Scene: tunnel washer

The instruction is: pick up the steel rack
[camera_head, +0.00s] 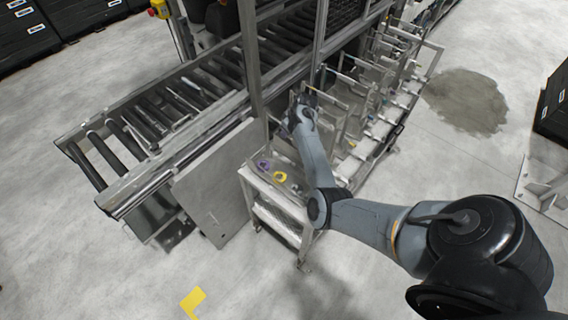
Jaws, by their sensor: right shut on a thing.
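Several steel racks (333,108) stand upright in a row in a long metal frame trolley (385,128) right of the conveyor. My right gripper (305,95) is at the near left end of this row, close beside the conveyor's upright post. It is shut on the steel rack at that end. The fingers are small and dark, and my forearm hides part of the rack, so the exact grip point is unclear. I cannot tell whether the rack is lifted. My left gripper is out of view.
A roller conveyor (125,138) with a metal side panel runs along the left. A small cart (262,184) with yellow and purple items on top stands close below my right gripper. Black crates (22,30) are at the far left.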

